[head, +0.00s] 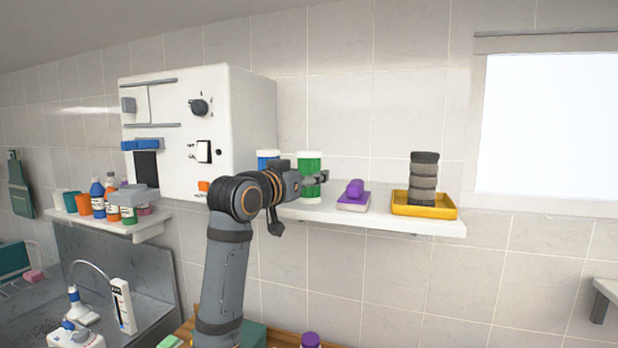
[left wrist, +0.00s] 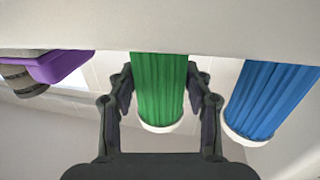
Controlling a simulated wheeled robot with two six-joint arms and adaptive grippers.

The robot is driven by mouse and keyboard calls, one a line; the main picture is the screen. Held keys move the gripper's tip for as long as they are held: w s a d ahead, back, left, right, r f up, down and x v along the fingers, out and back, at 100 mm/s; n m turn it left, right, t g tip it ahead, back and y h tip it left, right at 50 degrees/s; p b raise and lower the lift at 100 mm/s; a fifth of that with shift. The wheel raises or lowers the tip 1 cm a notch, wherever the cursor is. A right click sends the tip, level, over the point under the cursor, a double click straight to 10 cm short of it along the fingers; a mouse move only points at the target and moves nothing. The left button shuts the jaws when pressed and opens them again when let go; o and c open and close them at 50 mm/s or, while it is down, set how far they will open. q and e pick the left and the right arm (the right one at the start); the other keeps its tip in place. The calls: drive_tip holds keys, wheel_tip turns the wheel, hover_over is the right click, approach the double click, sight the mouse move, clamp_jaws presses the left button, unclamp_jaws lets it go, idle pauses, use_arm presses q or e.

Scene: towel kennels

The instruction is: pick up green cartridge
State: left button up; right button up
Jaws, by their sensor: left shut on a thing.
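The green cartridge (head: 309,172) is a ribbed green cylinder with white ends. In the head view it stands upright on the white wall shelf, partly behind my left gripper (head: 318,179). In the left wrist view the cartridge (left wrist: 160,90) sits between the two fingers of my left gripper (left wrist: 160,88), which are shut on it. My right gripper is not in view.
A blue cartridge (head: 266,159) stands close beside the green one, also in the left wrist view (left wrist: 265,100). A purple-topped brush (head: 353,195) and a yellow tray (head: 425,206) with a dark stack (head: 424,178) share the shelf (head: 380,218). A white machine (head: 195,130) stands left.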

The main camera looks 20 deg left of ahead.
use_arm(q)
drive_tip(key=shift+r, duration=0.1)
drive_tip(key=shift+r+b, duration=0.25)
drive_tip(key=shift+b, duration=0.1)
wheel_tip(320, 180, up, 2)
drive_tip(key=shift+r+b, duration=0.1)
drive_tip(key=shift+b, duration=0.85)
drive_tip(key=s+d+r+b, duration=0.6)
drive_tip(key=s+r, duration=0.4)
drive_tip(key=s, duration=0.2)
drive_tip(key=shift+s+d, duration=0.15)
drive_tip(key=shift+d, duration=0.25)
drive_tip(key=shift+r, duration=0.1)
